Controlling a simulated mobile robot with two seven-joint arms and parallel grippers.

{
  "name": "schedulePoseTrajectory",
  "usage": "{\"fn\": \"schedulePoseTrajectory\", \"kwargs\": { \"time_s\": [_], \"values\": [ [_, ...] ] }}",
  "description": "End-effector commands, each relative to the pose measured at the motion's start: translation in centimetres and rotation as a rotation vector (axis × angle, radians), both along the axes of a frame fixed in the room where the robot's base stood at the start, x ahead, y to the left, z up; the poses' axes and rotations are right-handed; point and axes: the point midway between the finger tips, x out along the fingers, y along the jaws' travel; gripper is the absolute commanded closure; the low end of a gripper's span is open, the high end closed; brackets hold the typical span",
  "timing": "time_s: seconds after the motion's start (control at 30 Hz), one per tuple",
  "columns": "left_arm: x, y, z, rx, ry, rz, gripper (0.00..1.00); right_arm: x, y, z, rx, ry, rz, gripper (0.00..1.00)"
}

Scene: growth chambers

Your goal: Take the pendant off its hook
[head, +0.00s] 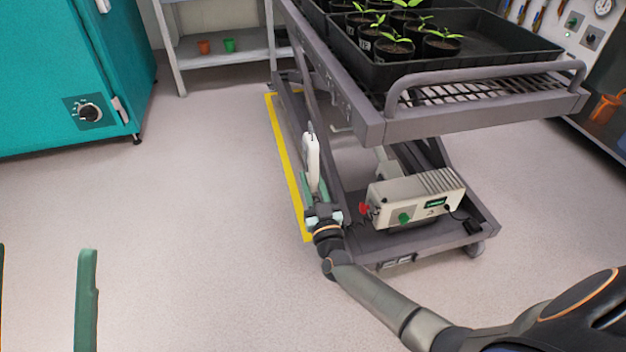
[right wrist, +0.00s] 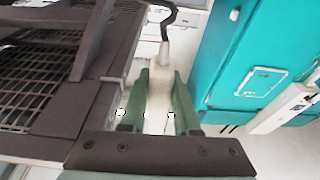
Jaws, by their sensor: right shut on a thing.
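The white pendant (head: 312,160) stands upright beside the left side of the lift cart. My right gripper (head: 319,196) is shut on its lower part, with a green finger on each side. In the right wrist view, the pendant (right wrist: 160,85) sits between the fingers, and a dark hook-shaped piece (right wrist: 168,18) rises from its top. A thin grey hook (head: 341,128) shows under the cart's top frame, to the right of the pendant and apart from it in the picture. My left gripper (head: 44,262) is at the lower left, its fingers wide apart and empty.
The lift cart (head: 372,128) carries a black tray (head: 450,70) of potted seedlings. A beige control box (head: 415,198) with a red knob sits on its base, close to my right gripper. A teal cabinet (head: 60,60) stands at left. The floor between them is clear.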

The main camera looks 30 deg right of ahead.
Motion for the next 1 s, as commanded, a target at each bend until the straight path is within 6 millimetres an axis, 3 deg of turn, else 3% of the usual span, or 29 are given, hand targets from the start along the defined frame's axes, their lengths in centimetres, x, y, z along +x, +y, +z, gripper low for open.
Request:
{"fn": "schedulePoseTrajectory", "kwargs": {
  "time_s": [0.6, 1.0],
  "values": [
    [0.0, -0.1, -0.1, 0.005, 0.0, -0.002, 0.21, 1.1, 4.5, 0.1, 0.002, -0.003, 0.001, 1.0],
    [0.0, -0.1, -0.2, 0.006, 0.0, -0.004, 0.21, 1.1, 4.9, 0.1, 0.0, -0.002, 0.0, 1.0]
  ]
}}
